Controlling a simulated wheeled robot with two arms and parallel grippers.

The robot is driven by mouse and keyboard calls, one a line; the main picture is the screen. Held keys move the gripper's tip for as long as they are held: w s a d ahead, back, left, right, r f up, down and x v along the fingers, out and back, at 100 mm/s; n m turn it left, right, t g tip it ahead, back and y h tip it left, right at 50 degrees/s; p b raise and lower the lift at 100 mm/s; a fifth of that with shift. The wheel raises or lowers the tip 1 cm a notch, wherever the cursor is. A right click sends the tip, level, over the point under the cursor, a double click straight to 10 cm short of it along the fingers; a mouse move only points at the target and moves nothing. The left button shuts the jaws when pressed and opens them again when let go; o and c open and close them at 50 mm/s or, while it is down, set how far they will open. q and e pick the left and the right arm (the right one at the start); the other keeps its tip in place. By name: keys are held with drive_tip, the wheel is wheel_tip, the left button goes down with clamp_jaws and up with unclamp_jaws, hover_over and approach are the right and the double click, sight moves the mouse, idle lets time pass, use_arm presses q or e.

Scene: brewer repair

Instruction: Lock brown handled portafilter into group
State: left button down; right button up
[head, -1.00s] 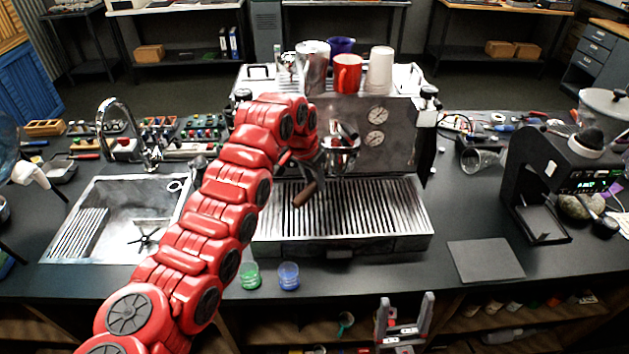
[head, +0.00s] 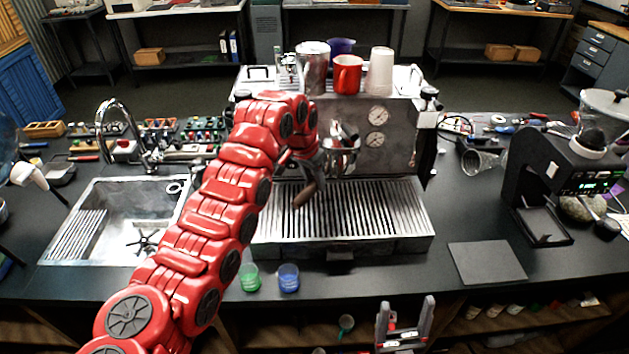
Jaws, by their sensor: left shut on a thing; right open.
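The espresso machine (head: 345,130) stands at the middle of the counter, its drip tray (head: 380,215) in front. The brown handle of the portafilter (head: 304,195) hangs down at a tilt above the left part of the drip tray. My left gripper (head: 308,165) is at the machine's front, shut on the portafilter near the handle's upper end. My arm hides much of the gripper and the left side of the machine. A metal group (head: 341,150) shows just right of the gripper. I cannot tell whether the portafilter is seated. My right gripper (head: 405,312) is open and empty below the counter's front edge.
A red mug (head: 347,73), a metal pitcher (head: 312,68) and white cups (head: 380,70) stand on the machine. A green cup (head: 249,277) and a blue cup (head: 288,277) sit near the front edge. A grinder (head: 560,180) stands right, behind a clear dark mat (head: 487,262).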

use_arm(q)
drive_tip(key=shift+r, duration=0.4)
idle(0.7)
drive_tip(key=shift+w+b, duration=0.1)
drive_tip(key=shift+b, duration=0.3)
idle(0.3)
drive_tip(key=shift+d+f+n+b, duration=0.2)
drive_tip(key=shift+d+n+b, duration=0.1)
drive_tip(key=shift+b, duration=0.5)
drive_tip(key=shift+s+d+r+n+b, duration=0.15)
drive_tip(key=shift+s+n+b, duration=0.2)
drive_tip(key=shift+n+b, duration=0.1)
drive_tip(key=shift+s+d+r+n+t+y+b, duration=0.15)
drive_tip(key=shift+s+d+n+y+b, duration=0.15)
drive_tip(key=shift+d+n+b, duration=0.55)
drive_tip(key=shift+s+d+f+n+t+y+b, duration=0.1)
drive_tip(key=shift+s+d+n+t+y+b, duration=0.25)
drive_tip(key=shift+d+n, duration=0.9)
drive_tip(key=shift+s+d+r+n+y+b, duration=0.15)
drive_tip(key=shift+d+n+y+b, duration=0.4)
drive_tip(key=shift+n, duration=0.9)
drive_tip(key=shift+c, duration=2.2)
unclamp_jaws()
drive_tip(key=shift+s+f, duration=0.1)
drive_tip(key=shift+f, duration=0.05)
